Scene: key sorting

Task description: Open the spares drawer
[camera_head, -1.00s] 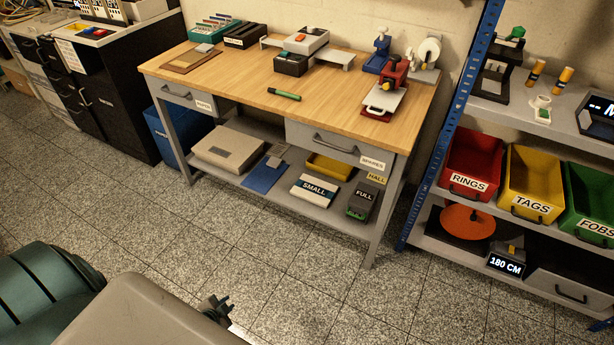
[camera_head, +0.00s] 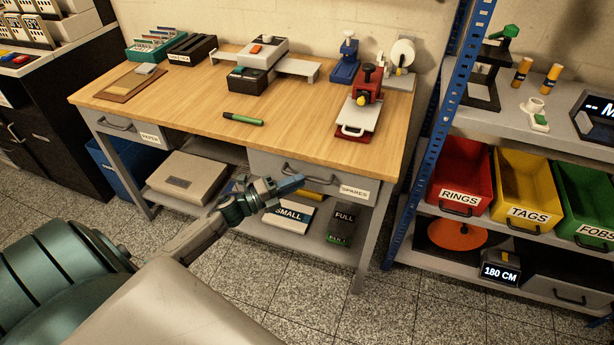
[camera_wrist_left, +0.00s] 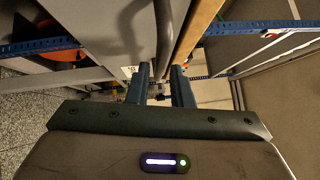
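The spares drawer (camera_head: 264,163) is the grey drawer under the right half of the wooden workbench. It looks closed. Its front carries a white SPARES label (camera_head: 354,191) and a dark bar handle (camera_head: 318,181). My left gripper (camera_head: 292,185) is in front of the drawer at the handle and hides part of it. In the left wrist view, the two fingers (camera_wrist_left: 161,88) are apart. The curved handle (camera_wrist_left: 164,38) shows beyond and in line with the gap between them; I cannot tell whether they touch it. My right gripper is not in view.
The workbench top (camera_head: 195,110) holds a green marker (camera_head: 243,119) and a red press (camera_head: 364,90). A lower shelf below the drawer holds a SMALL box (camera_head: 290,217) and a FULL box (camera_head: 343,222). A blue-posted rack (camera_head: 438,140) stands to the right.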

